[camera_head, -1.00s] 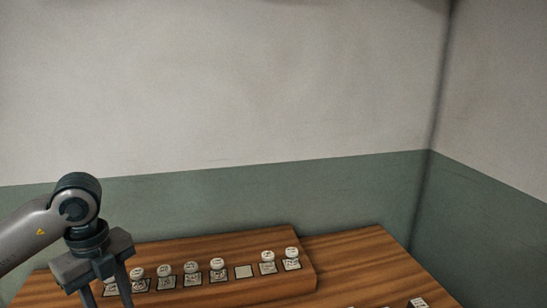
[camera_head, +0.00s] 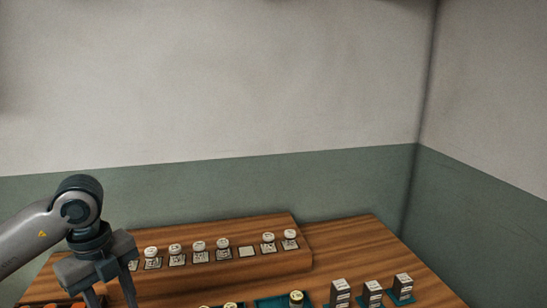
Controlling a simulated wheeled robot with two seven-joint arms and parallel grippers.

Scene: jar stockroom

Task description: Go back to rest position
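My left gripper (camera_head: 110,296) points down at the lower left, over the left end of the wooden table. Its two fingers are spread apart, and I see nothing held between them. The lower ends of the fingers are close to the bottom picture edge. My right gripper is not in view.
Several white-lidded jars (camera_head: 222,244) stand on label squares along a raised wooden shelf (camera_head: 285,265); one square (camera_head: 246,252) is bare. In front are a teal tray (camera_head: 268,302), a jar (camera_head: 296,297) and dark labelled blocks (camera_head: 372,294). A green-and-white wall (camera_head: 250,180) stands behind.

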